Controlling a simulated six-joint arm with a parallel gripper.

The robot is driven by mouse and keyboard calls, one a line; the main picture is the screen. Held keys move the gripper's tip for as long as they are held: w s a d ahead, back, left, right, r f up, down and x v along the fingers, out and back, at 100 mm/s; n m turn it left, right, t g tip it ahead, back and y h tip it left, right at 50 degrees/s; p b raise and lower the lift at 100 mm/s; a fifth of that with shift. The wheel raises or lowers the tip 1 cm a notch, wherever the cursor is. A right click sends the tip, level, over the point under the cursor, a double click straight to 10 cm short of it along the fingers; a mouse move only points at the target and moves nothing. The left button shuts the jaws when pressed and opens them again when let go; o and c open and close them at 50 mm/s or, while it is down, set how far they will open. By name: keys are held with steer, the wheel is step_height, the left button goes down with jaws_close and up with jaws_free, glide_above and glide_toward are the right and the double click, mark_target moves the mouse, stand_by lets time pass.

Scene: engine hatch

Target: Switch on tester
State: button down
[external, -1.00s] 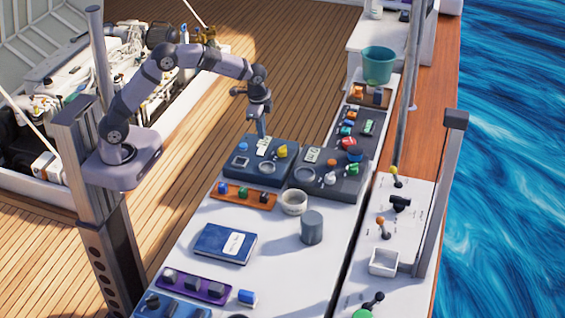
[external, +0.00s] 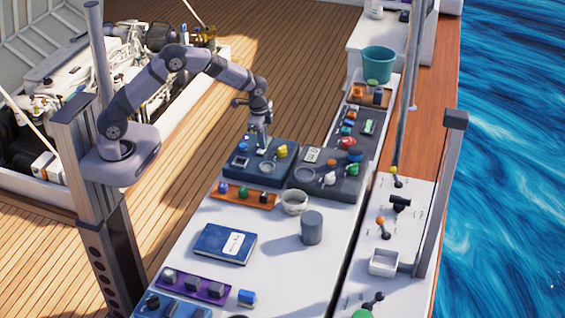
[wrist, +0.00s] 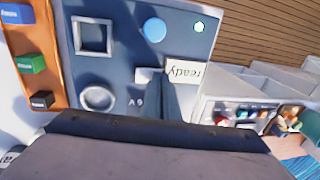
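A dark blue-grey panel box (external: 258,176), which looks like the tester, sits on the white bench. My gripper (external: 262,150) points down at this panel. Its fingers (wrist: 163,92) look shut together, empty, beside the switch piece and label. Whether they touch the switch is hidden.
A second dark panel (external: 330,185) with coloured knobs adjoins on the right. An orange tray of small blocks (external: 243,196), a white bowl (external: 294,202), a grey cylinder (external: 312,228) and a blue book (external: 224,244) stand nearer. Bare bench (external: 270,270) lies beside the book.

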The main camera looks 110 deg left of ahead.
steer(key=shift+s+d+f, duration=0.1)
steer(key=shift+d, duration=0.2)
steer(key=shift+d, duration=0.6)
steer(key=shift+a, duration=0.1)
steer(key=shift+r, duration=0.2)
steer(key=shift+r+p, duration=0.75)
step_height(320, 180, up, 12)
steer(key=d+b, duration=0.1)
steer(key=d, duration=0.1)
steer(key=shift+b, duration=0.6)
